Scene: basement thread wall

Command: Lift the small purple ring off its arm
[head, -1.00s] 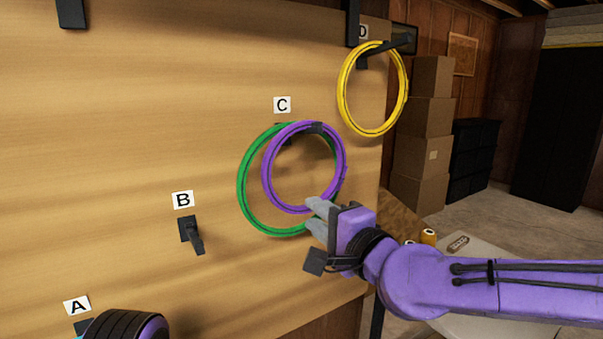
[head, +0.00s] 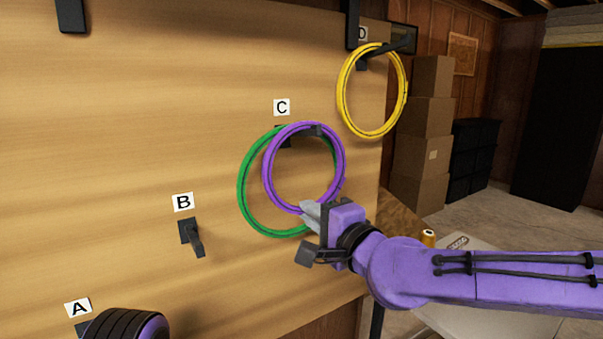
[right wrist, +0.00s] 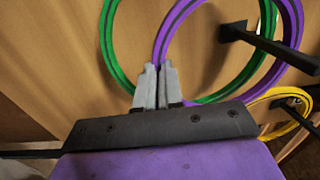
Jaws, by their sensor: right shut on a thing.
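The small purple ring (head: 268,180) hangs at arm C (head: 316,130), in front of the larger green ring (head: 242,190). The dark arm also shows in the right wrist view (right wrist: 265,45); it passes through the purple ring, its free end reaching in front of the ring's right side. My right gripper (head: 308,212) is at the ring's lower edge. Its grey fingers (right wrist: 157,85) are shut on the purple ring (right wrist: 177,22). The green ring (right wrist: 107,45) lies behind, nearer the board. Only a ribbed part of my left arm shows at bottom left; its gripper is out of view.
A yellow ring (head: 344,100) hangs on arm D (head: 385,50) at the upper right. Arm B (head: 194,238) is bare, on the wooden board (head: 110,150). A pale table (head: 470,265) with small items stands right, behind my arm. Stacked boxes (head: 425,125) stand farther back.

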